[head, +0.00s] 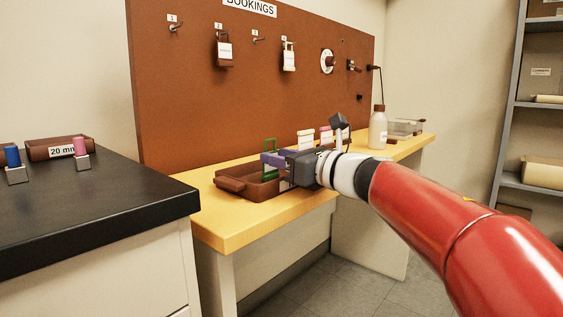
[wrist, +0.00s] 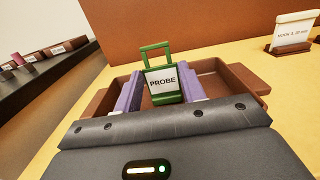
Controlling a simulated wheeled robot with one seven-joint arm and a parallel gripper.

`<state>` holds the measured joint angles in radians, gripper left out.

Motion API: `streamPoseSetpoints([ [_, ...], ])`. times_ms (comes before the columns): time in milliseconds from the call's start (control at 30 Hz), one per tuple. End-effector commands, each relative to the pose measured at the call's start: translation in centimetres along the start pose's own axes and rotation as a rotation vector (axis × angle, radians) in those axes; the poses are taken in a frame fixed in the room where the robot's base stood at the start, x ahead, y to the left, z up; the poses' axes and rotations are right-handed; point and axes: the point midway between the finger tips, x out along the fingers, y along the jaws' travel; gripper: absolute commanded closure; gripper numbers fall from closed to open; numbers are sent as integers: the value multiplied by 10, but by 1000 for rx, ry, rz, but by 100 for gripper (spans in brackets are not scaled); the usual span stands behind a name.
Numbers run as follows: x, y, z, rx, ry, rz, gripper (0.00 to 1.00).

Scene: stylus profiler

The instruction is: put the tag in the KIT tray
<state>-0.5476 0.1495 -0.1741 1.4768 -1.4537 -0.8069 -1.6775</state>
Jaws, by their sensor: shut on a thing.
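A green tag (wrist: 162,82) with a white face reading PROBE and a loop handle on top is upright between the purple fingers of my gripper (wrist: 160,92). In the head view my gripper (head: 271,163) is over the brown tray, and the tag (head: 270,174) shows beside the fingers. The brown tray (head: 232,184) sits on the yellow bench, and its walls show on both sides of the fingers in the wrist view (wrist: 243,82). I cannot read a KIT label on it. Whether the tag's bottom touches the tray floor is hidden.
A brown pegboard (head: 240,110) with hooks and hanging tags rises behind the yellow bench (head: 225,222). Small label stands (head: 306,139), a bottle (head: 378,130) and a clear box (head: 405,127) stand farther right. A black counter (head: 90,205) is at left.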

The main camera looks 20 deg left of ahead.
Motion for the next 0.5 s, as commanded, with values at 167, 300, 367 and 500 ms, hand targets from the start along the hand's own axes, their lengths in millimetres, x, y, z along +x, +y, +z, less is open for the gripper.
streamPoseSetpoints([
  [167,0,0,1,0,0,0,100],
  [300,0,0,-4,0,0,0,100],
  [367,0,0,-3,0,0,0,56],
  [500,0,0,-2,1,0,0,38],
])
